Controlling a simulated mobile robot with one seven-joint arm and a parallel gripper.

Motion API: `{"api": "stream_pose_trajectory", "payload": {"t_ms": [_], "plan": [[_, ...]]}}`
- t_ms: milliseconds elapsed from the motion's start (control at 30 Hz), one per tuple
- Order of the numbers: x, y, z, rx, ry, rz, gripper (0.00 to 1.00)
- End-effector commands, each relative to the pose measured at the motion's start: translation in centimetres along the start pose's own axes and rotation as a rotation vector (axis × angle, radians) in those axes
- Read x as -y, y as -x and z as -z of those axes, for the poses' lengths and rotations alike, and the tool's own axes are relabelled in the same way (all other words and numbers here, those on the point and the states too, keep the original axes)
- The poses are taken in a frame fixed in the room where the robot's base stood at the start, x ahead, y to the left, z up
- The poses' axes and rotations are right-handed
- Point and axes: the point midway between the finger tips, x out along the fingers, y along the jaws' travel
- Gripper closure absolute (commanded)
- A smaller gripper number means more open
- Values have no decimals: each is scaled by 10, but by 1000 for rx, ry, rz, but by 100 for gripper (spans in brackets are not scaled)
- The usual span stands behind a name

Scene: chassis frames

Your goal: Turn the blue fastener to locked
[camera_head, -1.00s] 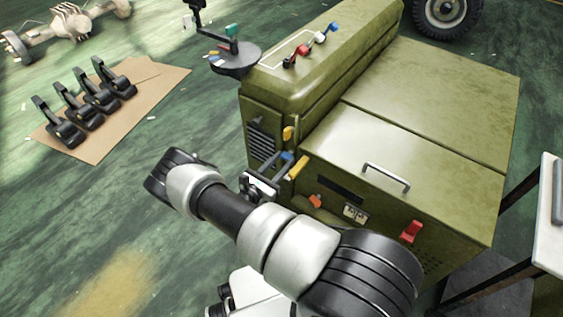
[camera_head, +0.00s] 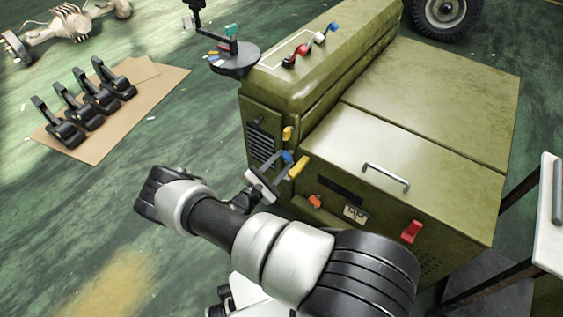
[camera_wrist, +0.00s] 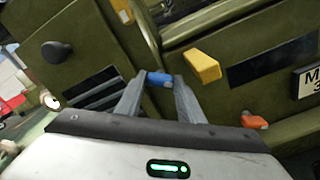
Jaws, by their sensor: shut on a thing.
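The blue fastener (camera_wrist: 160,79) sits on the front of the olive green chassis body, near the seam beside the grille. In the wrist view it is between my fingertips. My gripper (camera_wrist: 157,84) is shut on it, one grey finger on each side. In the head view the blue fastener (camera_head: 287,157) shows just beyond my gripper (camera_head: 282,164), which is tilted. The fastener's underside and base are hidden by my fingers, and I cannot tell its locked mark.
A yellow fastener (camera_wrist: 202,66) is close to the right of my fingers, and an orange one (camera_wrist: 254,121) is lower right. Another yellow fastener (camera_head: 288,133) is above. A red latch (camera_head: 411,231) and a handle (camera_head: 386,177) are farther right.

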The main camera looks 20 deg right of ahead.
Motion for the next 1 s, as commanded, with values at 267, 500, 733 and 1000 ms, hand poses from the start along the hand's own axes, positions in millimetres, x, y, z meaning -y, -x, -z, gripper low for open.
{"api": "stream_pose_trajectory", "payload": {"t_ms": [267,500,733,1000], "plan": [[0,1,1,-3,-263,0,88],[0,2,1,-4,-490,0,88],[0,2,1,-4,-695,1,88],[1,1,1,-4,-874,2,88]]}}
